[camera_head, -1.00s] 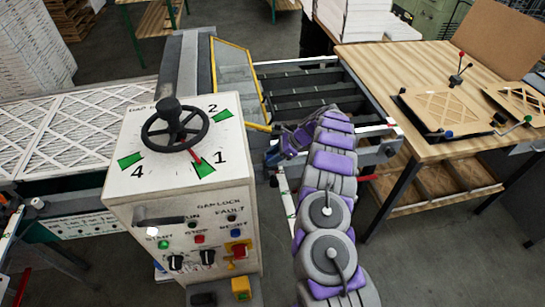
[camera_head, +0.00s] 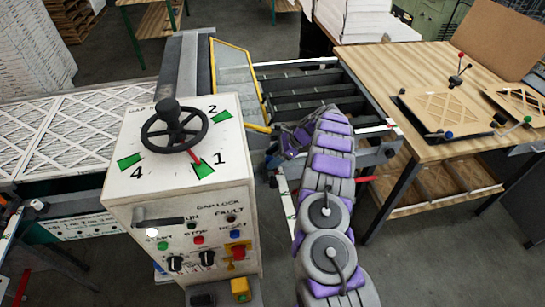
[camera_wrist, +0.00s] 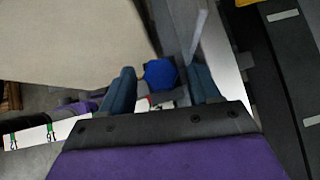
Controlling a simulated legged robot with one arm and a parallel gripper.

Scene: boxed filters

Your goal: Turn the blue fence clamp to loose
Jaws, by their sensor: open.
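The blue fence clamp (camera_wrist: 160,75) shows in the wrist view as a blue, many-sided knob. It lies between and just beyond the two fingers of my gripper (camera_wrist: 163,85). The fingers are apart, one on each side of the knob, and I cannot tell whether either touches it. In the head view my gripper (camera_head: 285,145) is beside the rail at the near side of the roller conveyor, right of the control box. The clamp is hidden there behind my arm and gripper.
The white control box (camera_head: 185,180) with a black handwheel (camera_head: 174,130) and buttons stands close left of my arm. The roller conveyor (camera_head: 310,95) lies beyond my gripper. A wooden table (camera_head: 390,65) with levers and a filter frame stands to the right.

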